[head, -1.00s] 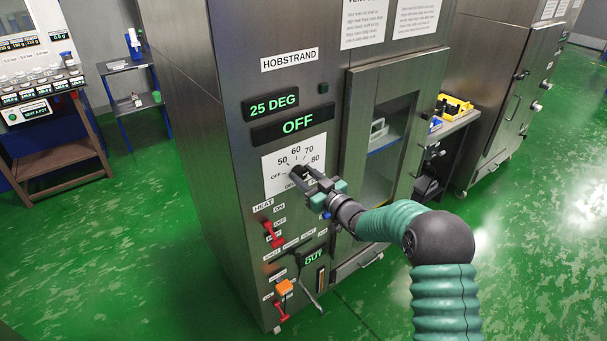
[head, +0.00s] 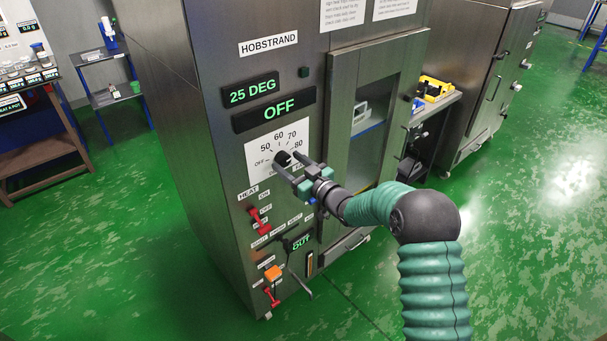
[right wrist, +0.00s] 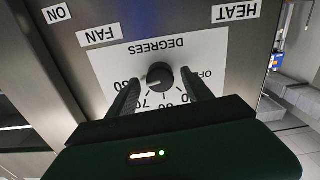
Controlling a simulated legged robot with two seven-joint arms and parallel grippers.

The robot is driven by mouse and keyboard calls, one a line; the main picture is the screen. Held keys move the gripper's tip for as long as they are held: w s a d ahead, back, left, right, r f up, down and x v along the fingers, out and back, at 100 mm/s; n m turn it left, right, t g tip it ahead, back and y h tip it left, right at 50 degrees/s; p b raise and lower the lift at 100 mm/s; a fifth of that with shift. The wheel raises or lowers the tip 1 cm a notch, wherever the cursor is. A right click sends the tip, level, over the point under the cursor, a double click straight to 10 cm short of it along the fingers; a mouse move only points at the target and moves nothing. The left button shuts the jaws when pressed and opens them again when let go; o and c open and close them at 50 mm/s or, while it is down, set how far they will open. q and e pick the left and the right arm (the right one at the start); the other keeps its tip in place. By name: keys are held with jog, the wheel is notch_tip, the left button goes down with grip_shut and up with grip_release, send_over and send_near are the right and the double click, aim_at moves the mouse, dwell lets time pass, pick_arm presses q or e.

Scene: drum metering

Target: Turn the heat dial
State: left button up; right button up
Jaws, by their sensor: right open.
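The heat dial (head: 281,157) is a round black knob on a white scale plate (head: 262,146) on the front of the steel cabinet. In the right wrist view the knob (right wrist: 160,76) shows upside down, with a pale mark towards the 80 side. My right gripper (head: 287,160) is open, with one finger on either side of the knob. In the right wrist view its fingers (right wrist: 160,80) show gaps to the knob, and whether they touch it is hard to tell. The display reads 25 DEG (head: 253,91), and the one below reads OFF (head: 277,108). My left gripper is not in view.
Red switches (head: 259,220) and an orange button (head: 273,273) sit below the dial. The windowed door (head: 375,130) is right of the dial. Green floor is clear in front.

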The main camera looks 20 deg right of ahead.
jog(key=v, duration=1.6)
jog(key=s+a+f+m+g+h+p, duration=0.1)
jog(key=s+g, duration=0.3)
jog(key=s, duration=0.4)
jog(key=s+a+f+m+g+h+p, duration=0.2)
jog(key=s+a+f+g+h, duration=0.1)
jog(key=s, duration=0.5)
jog(key=s+a+f+m+g+h+p, duration=0.1)
jog(key=s+a+f+g+h+p, duration=0.1)
jog(key=s+g, duration=0.5)
jog(key=shift+s+a+f+m+p, duration=0.3)
jog(key=shift+s+a+f+m, duration=0.15)
jog(key=shift+s+a, duration=0.5)
jog(key=shift+a, duration=0.15)
